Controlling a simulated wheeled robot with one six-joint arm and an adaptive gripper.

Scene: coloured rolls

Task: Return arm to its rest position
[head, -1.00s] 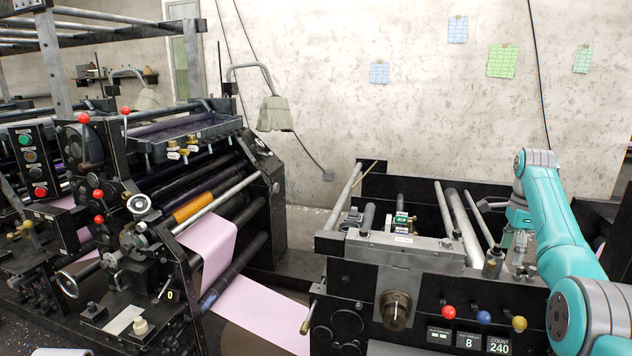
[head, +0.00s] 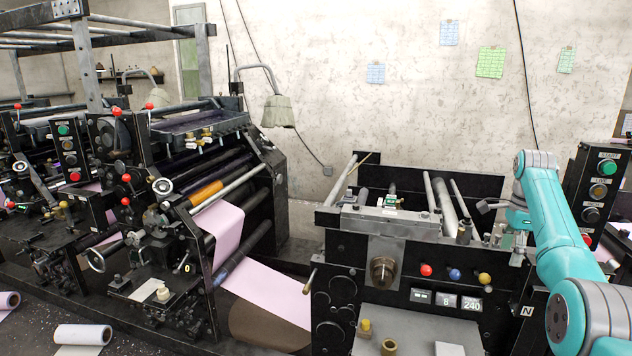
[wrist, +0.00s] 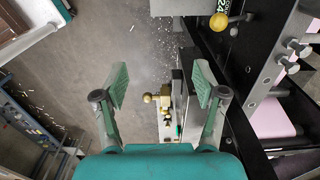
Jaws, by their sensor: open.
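My teal arm stands at the right side of the head view, with its wrist end pointing toward the machine. My gripper (wrist: 160,90) shows in the wrist view with its two green-padded fingers spread wide and nothing between them. Below and beyond the fingers are the floor and brass knobs (wrist: 152,98) on a machine edge.
A black machine (head: 340,270) with red, blue and yellow knobs stands beside my arm. A larger press (head: 225,150) with a pink paper web (head: 265,288) is at the left. A control panel (head: 594,185) is at the far right. White rolls (head: 82,334) lie on the floor at lower left.

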